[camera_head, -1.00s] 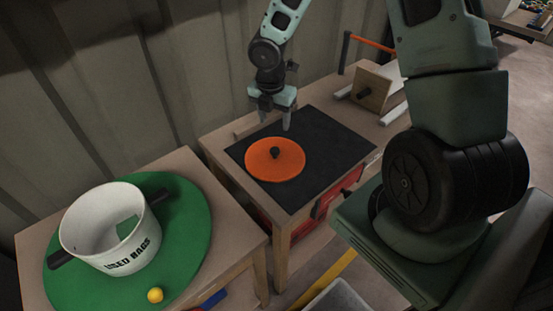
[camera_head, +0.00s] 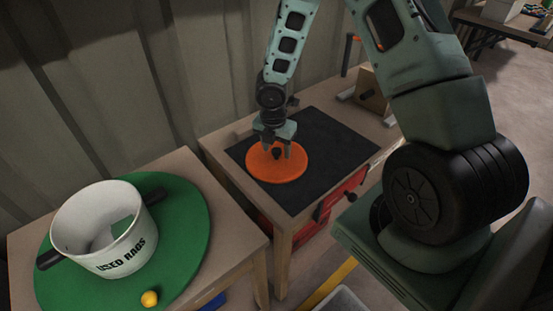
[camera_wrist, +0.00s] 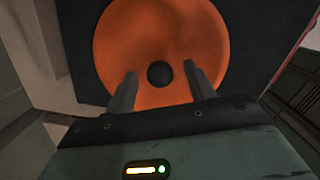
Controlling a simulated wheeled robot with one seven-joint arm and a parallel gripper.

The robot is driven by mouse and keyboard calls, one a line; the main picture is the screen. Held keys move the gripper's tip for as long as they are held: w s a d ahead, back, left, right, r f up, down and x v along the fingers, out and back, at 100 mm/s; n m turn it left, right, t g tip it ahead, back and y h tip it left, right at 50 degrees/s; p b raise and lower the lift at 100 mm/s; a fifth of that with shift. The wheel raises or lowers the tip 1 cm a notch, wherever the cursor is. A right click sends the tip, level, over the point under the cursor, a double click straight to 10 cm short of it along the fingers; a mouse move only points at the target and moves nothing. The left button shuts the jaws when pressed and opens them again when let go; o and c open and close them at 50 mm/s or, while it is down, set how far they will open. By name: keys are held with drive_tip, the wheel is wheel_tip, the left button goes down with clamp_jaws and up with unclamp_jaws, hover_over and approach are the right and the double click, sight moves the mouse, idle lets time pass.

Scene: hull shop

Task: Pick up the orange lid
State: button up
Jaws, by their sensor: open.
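The orange lid (camera_head: 276,171) is a round disc with a dark knob (camera_head: 277,153) at its centre. It lies flat on a black mat (camera_head: 340,150) on a wooden bench. My gripper (camera_head: 278,151) is open and over the lid, its fingers pointing down on either side of the knob. In the wrist view the orange lid (camera_wrist: 160,30) fills the upper middle, and the dark knob (camera_wrist: 159,74) shows between the open fingers of my gripper (camera_wrist: 163,82). I cannot tell exactly how high the fingertips are above the lid.
A wooden block (camera_head: 372,92) stands behind the mat at right. A corrugated wall (camera_head: 150,70) rises close behind the benches.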

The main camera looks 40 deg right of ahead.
drive_tip(key=c, duration=1.1)
drive_tip(key=shift+o, duration=0.2)
drive_tip(key=shift+r, duration=0.15)
